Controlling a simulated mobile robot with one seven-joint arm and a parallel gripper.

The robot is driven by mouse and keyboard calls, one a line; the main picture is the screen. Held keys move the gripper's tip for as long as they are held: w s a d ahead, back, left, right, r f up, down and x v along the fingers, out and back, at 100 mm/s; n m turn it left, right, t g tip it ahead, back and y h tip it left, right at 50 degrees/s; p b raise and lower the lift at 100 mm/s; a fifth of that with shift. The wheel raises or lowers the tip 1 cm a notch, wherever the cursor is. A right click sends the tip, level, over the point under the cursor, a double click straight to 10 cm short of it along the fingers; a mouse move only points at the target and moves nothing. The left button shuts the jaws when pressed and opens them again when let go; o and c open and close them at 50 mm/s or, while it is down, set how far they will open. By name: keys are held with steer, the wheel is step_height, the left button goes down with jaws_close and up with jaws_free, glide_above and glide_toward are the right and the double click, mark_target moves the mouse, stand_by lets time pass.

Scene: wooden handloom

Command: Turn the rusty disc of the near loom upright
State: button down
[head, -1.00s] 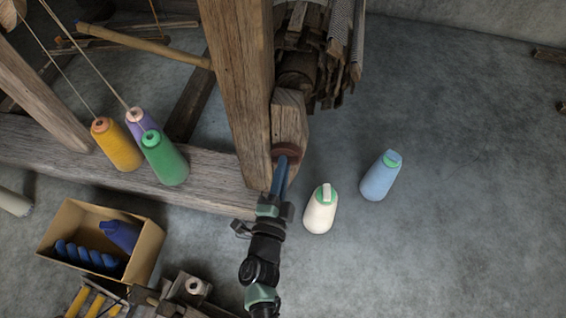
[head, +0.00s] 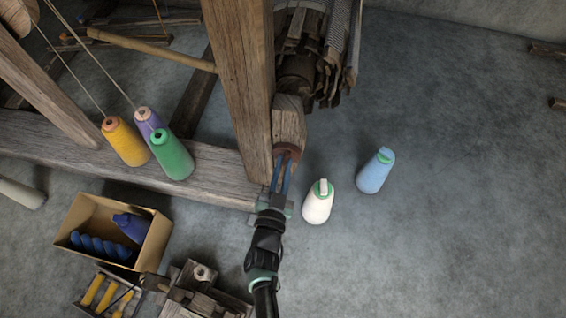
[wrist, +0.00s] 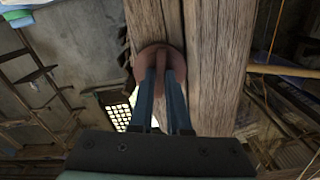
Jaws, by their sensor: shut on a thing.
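The rusty disc (head: 287,149) sits on the end of a wooden block beside the near loom's upright post (head: 243,90). In the wrist view the disc (wrist: 145,58) is reddish brown, with a raised grip across its middle. My gripper (head: 283,168) reaches it from below in the head view, its two blue fingers shut on the disc's raised grip. In the wrist view the fingertips (wrist: 162,72) stand on either side of that grip, which looks roughly in line with the post. The fingers hide part of the disc.
A cardboard box (head: 150,243) with blue items is at left. Floor at right is mostly clear.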

steer(key=shift+n+p, duration=0.35)
steer(key=shift+n, duration=1.25)
steer(key=c, duration=0.9)
jaws_free()
steer(key=s+a+p, duration=0.1)
steer(key=s, duration=0.3)
steer(key=s+p, duration=0.1)
steer(key=s, duration=0.3)
steer(key=s+a+p, duration=0.1)
steer(key=s+p, duration=0.1)
steer(key=s, duration=0.2)
steer(key=shift+s+a, duration=0.3)
steer(key=shift+s, duration=0.1)
